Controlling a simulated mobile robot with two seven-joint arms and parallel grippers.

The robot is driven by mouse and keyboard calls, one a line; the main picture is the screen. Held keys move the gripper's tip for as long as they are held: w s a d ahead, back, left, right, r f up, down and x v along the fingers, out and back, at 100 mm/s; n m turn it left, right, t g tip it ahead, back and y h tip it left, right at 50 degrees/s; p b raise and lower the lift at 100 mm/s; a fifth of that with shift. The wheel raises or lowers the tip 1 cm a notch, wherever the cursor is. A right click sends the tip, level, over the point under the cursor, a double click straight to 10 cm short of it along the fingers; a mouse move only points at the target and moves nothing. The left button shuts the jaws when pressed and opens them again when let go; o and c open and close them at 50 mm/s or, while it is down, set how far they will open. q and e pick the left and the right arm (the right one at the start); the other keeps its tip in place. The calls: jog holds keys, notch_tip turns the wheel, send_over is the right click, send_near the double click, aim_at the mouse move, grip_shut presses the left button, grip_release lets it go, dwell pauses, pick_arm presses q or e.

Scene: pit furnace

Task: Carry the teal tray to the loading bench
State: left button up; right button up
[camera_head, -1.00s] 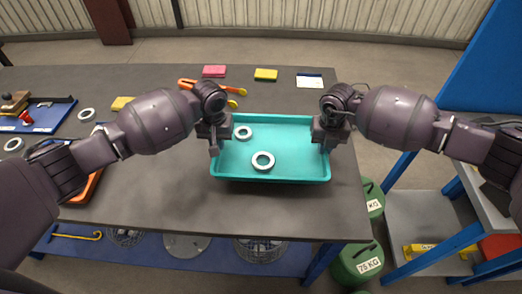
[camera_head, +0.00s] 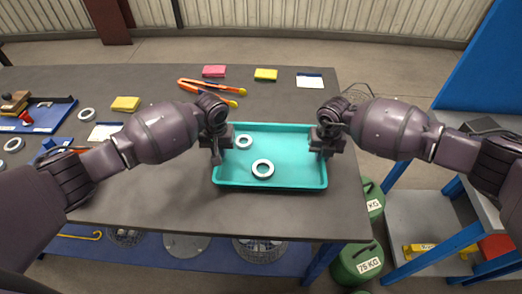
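The teal tray (camera_head: 245,179) is at the right part of the dark table, near its right edge, and looks level. Two pale rings lie in it, one near the back left (camera_head: 244,142) and one near the front middle (camera_head: 263,169). My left gripper (camera_head: 217,153) is at the tray's left rim and my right gripper (camera_head: 326,150) is at its right rim. Both look shut on the rims, though the fingertips are partly hidden. I cannot tell if the tray's underside touches the table.
The dark table (camera_head: 150,200) has a pink sponge (camera_head: 214,71), yellow sponges (camera_head: 265,75), orange-handled pliers (camera_head: 205,86) and a blue tray (camera_head: 40,117). A blue-framed bench (camera_head: 470,125) stands at the right, across a gap.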

pick_arm(q)
jog(key=o, duration=0.5)
jog(key=shift+d+r, duration=0.15)
jog(key=shift+d, duration=0.3)
jog(key=shift+c, duration=0.2)
pick_arm(e)
jog(key=o, duration=0.5)
jog(key=shift+a+r, duration=0.1)
jog(key=shift+a, duration=0.35)
jog(key=shift+c, duration=0.2)
pick_arm(q)
jog(key=shift+s+a, duration=0.1)
jog(key=shift+a, duration=0.05)
pick_arm(e)
jog(key=shift+s+d, duration=0.1)
pick_arm(q)
jog(key=shift+a, duration=0.1)
pick_arm(e)
jog(key=shift+d, duration=0.15)
pick_arm(q)
notch_tip(320, 180, up, 12)
pick_arm(e)
notch_tip(320, 180, up, 12)
